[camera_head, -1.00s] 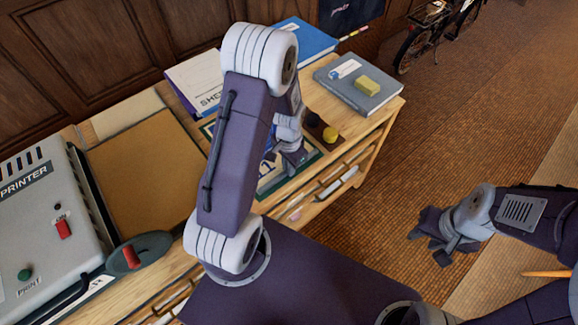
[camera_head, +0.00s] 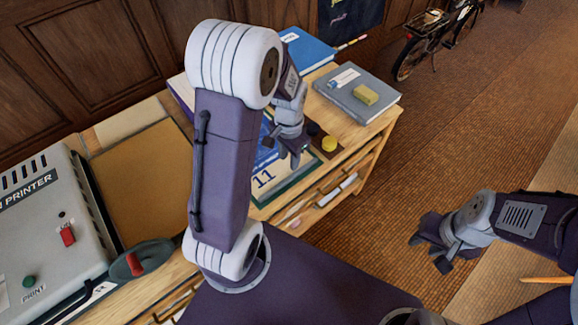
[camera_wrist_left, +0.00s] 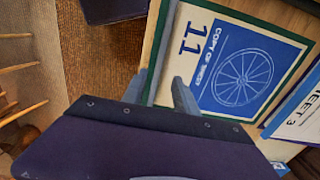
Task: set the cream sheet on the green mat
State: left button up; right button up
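The cream sheet (camera_head: 264,180), printed with "11" and a blue wheel picture, lies flat on the green mat (camera_head: 291,193). In the left wrist view the sheet (camera_wrist_left: 190,36) has the mat's green border (camera_wrist_left: 262,25) showing along its visible sides. My left gripper (camera_head: 287,148) is above the sheet. Its two fingers (camera_wrist_left: 160,90) are apart at the sheet's near edge with nothing seen gripped between them. My arm hides part of the sheet and mat in the head view. My right gripper (camera_head: 432,254) is open and empty, over the floor at the right.
The grey printer (camera_head: 45,225) and a brown board (camera_head: 140,175) are on the left.

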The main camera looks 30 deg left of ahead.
pick_arm(q)
jog(key=s+d+r+n+t, duration=0.1)
jog(key=s+d+r+n, duration=0.2)
jog(key=s, duration=0.5)
jog(key=shift+s+d+n, duration=0.2)
jog(key=shift+d+n, duration=0.7)
